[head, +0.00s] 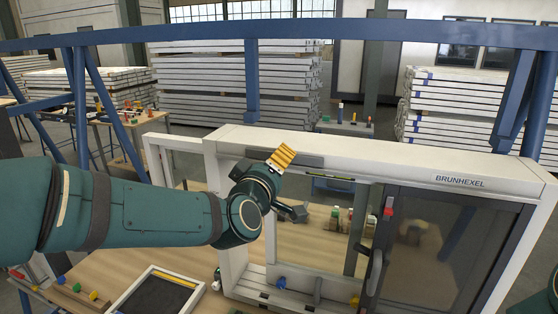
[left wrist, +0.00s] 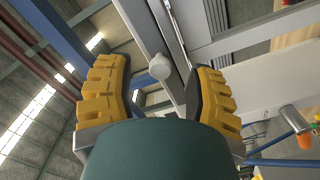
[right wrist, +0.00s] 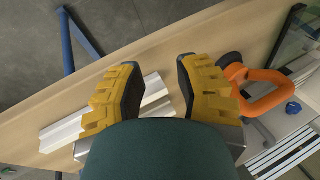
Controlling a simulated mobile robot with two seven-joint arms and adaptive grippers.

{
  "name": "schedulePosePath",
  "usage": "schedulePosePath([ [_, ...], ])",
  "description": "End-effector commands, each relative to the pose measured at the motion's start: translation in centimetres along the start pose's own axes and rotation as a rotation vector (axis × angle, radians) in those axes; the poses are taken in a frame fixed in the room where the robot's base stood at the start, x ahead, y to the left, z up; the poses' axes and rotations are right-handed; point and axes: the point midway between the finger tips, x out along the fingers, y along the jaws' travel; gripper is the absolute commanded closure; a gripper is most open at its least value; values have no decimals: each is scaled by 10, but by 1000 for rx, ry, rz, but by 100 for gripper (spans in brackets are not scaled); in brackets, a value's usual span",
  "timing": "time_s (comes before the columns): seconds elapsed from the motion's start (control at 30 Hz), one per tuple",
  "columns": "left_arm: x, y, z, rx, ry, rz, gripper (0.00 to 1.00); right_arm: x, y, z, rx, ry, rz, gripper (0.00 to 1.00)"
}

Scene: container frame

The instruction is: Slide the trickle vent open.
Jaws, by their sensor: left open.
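The trickle vent (head: 308,161) is a grey strip along the top rail of the white window frame (head: 395,170), partly hidden by my left gripper (head: 284,157). In the left wrist view, a pale round knob (left wrist: 160,66) stands out from a grey bar that looks like the vent. My left gripper (left wrist: 161,92) is open, with one yellow finger on each side of the knob. I see no clear contact. My right gripper (right wrist: 157,85) is open and empty above the wooden bench, away from the vent.
A dark sash with a grey handle (head: 375,270) fills the frame's right side. Blue metal framework (head: 400,32) crosses above. An orange tool (right wrist: 262,92) and a white profile (right wrist: 105,118) lie near my right gripper.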

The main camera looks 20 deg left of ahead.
Motion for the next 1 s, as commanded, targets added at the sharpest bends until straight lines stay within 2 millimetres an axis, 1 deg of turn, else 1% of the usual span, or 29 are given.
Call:
schedulePosePath([
  [0.03, 7, 0, 0, 0, -1, -1, 46, -1, 0, 0, 0, 0, 0, 67],
  [0.1, 14, 0, 0, -1, -1, -1, 46, -2, -1, 0, 0, 0, 0, 67],
  [0.2, 20, 0, 0, 0, 0, -1, 46, -2, -1, 0, 0, 0, -1, 67],
  [0.57, 23, 0, 0, 0, 0, -1, 47, -2, -1, 0, 0, 0, -1, 67],
  [0.6, 22, 0, 0, 0, 0, -1, 61, -2, -1, 0, 0, 0, -1, 67],
  [0.67, 22, 0, 0, 0, 0, 0, 82, -2, -1, 0, 0, 0, -1, 67],
  [0.7, 22, 0, 0, 0, 0, 0, 96, -2, -1, 0, 0, 0, -1, 67],
  [0.73, 22, 0, 0, 0, 0, 0, 100, -2, -1, 0, 0, 0, -1, 67],
  [1.0, 22, 0, 0, -1, 0, 0, 100, -2, -1, 0, 0, 0, -1, 67],
])
